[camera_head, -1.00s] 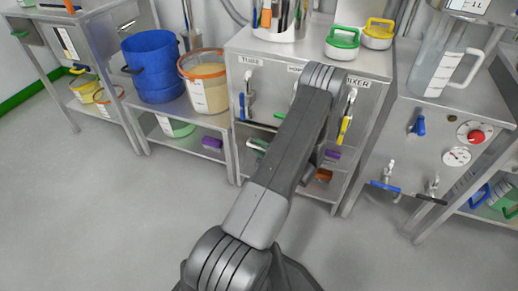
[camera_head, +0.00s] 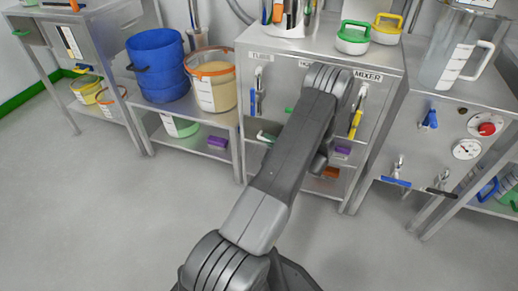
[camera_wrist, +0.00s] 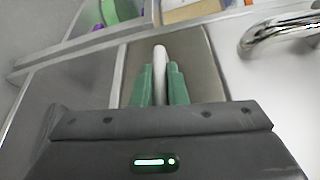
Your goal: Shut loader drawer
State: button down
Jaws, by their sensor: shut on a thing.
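In the wrist view my gripper (camera_wrist: 161,85) has green fingers closed on a pale, narrow bar-like handle (camera_wrist: 160,56). A flat grey-brown panel (camera_wrist: 200,62) lies behind the handle. In the head view my arm reaches to the steel cabinet (camera_head: 252,90) with a TUBES-like label at left and a MIXER label at right. The arm covers the middle of that front, so the gripper and the held handle are hidden there. No loader label is readable, and I cannot tell how far any drawer stands out.
Blue tubs (camera_head: 158,62) and an orange-rimmed bucket (camera_head: 212,80) stand on the bench at left. Green-lidded (camera_head: 353,38) and yellow-lidded (camera_head: 386,28) containers sit on the cabinet. A curved metal handle (camera_wrist: 280,32) is close right of the gripper. Grey floor in front is clear.

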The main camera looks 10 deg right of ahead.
jog(key=shift+w+d, duration=0.1)
jog(key=shift+w, duration=0.1)
jog(key=c, duration=1.5)
grip_release()
jog(key=shift+w+d, duration=0.1)
jog(key=shift+o, duration=0.2)
jog(key=p+v, duration=0.2)
jog(key=v, duration=1.1)
jog(key=shift+s+d+p, duration=0.15)
jog(key=shift+s+p, duration=0.25)
jog(key=shift+w, duration=0.1)
